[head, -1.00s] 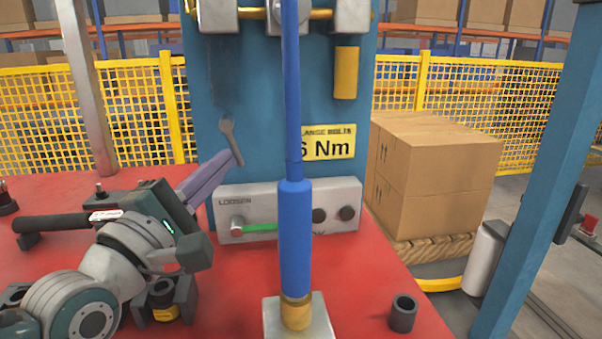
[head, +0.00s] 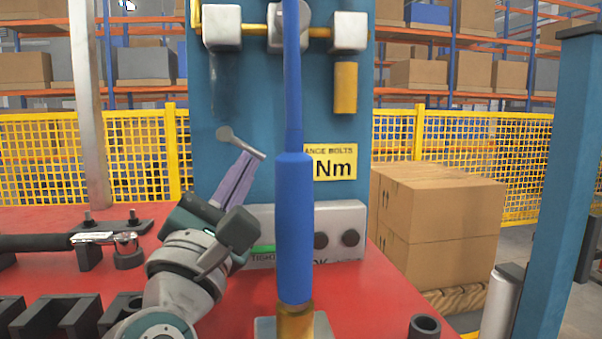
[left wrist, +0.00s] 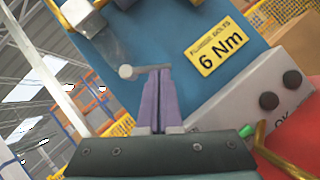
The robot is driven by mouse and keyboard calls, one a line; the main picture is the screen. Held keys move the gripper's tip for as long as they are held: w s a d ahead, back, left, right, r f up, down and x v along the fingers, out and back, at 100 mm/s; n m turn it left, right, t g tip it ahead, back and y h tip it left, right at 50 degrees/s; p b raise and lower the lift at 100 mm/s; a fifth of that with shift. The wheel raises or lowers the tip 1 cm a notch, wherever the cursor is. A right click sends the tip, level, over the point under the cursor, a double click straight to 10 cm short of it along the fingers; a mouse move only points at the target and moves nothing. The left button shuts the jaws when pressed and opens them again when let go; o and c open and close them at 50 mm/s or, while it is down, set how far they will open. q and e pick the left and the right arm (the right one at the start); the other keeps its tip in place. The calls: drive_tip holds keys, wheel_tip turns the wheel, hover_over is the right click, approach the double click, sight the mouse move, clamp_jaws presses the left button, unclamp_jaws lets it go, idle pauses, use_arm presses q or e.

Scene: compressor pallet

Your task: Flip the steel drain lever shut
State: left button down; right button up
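The steel drain lever (head: 243,144) is on the blue panel, left of the yellow sign. Its round end is at the left and its bar slopes slightly down to the right. In the left wrist view the lever (left wrist: 147,69) runs from its round end to my fingertips. My left gripper (head: 253,157) has its purple fingers pointing up, with the tips at the bar's right end. In the left wrist view the fingers (left wrist: 164,74) lie together at the tips, just under the bar. They seem to touch it; I see no grip around it. My right gripper is out of view.
A blue hose (head: 294,220) with a brass fitting stands in front of the panel. A grey control box (head: 340,220) with dark knobs sits behind it. Black holders (head: 70,318) and a tool (head: 35,243) lie on the red table at the left. Cartons (head: 440,215) stand at the right.

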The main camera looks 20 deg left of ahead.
use_arm(q)
drive_tip(key=shift+d+r, duration=0.1)
drive_tip(key=shift+d, duration=0.05)
idle(0.3)
drive_tip(key=s+d+f+p, duration=0.1)
drive_tip(key=s+d+f, duration=0.1)
drive_tip(key=s, duration=1.4)
drive_tip(key=shift+d+f, duration=0.15)
drive_tip(key=shift+d, duration=0.3)
